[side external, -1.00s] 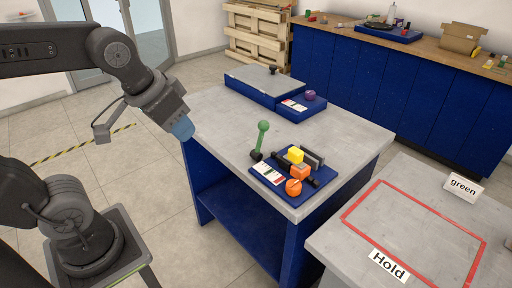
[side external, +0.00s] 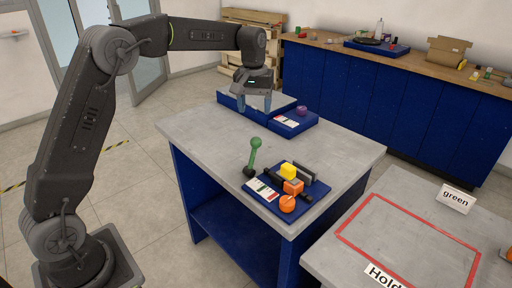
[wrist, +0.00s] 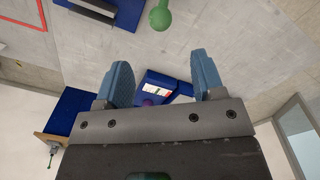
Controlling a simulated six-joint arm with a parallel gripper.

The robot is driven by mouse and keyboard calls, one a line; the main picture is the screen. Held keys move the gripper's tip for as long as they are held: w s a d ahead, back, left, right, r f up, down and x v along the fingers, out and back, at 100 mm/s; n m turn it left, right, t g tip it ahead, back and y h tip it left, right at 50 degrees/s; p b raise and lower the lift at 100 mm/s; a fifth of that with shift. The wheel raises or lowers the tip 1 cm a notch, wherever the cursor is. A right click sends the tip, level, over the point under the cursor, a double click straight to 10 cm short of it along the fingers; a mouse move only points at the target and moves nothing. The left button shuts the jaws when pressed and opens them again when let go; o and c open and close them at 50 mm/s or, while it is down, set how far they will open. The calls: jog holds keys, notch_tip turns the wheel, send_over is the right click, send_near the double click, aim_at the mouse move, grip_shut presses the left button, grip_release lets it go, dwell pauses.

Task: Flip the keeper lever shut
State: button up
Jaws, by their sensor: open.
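A green lever (side external: 254,155) with a ball knob stands nearly upright, slightly tilted, at the left edge of a blue base plate (side external: 268,205) on the grey table. I cannot tell for sure that it is the keeper lever. The plate also carries a yellow block (side external: 288,171), an orange block (side external: 293,187), an orange knob (side external: 287,204) and dark bars. My gripper (side external: 254,106) is open and empty, pointing down beyond the lever and apart from it. In the wrist view the green knob (wrist: 161,17) shows at the top, outside the open fingers (wrist: 163,80).
A second blue unit (side external: 292,125) with a label and a purple knob (side external: 302,111) stands at the table's back, close to my gripper. A second table with a red outline (side external: 372,262) stands at right. The grey tabletop (side external: 205,130) is clear at left.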

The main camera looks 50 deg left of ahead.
aim_at(256, 147)
notch_tip(256, 147, down, 14)
jog(key=shift+w+d+r, duration=0.1)
jog(key=shift+d, duration=0.05)
dwell(0.3)
jog(key=shift+c, duration=0.3)
grip_shut()
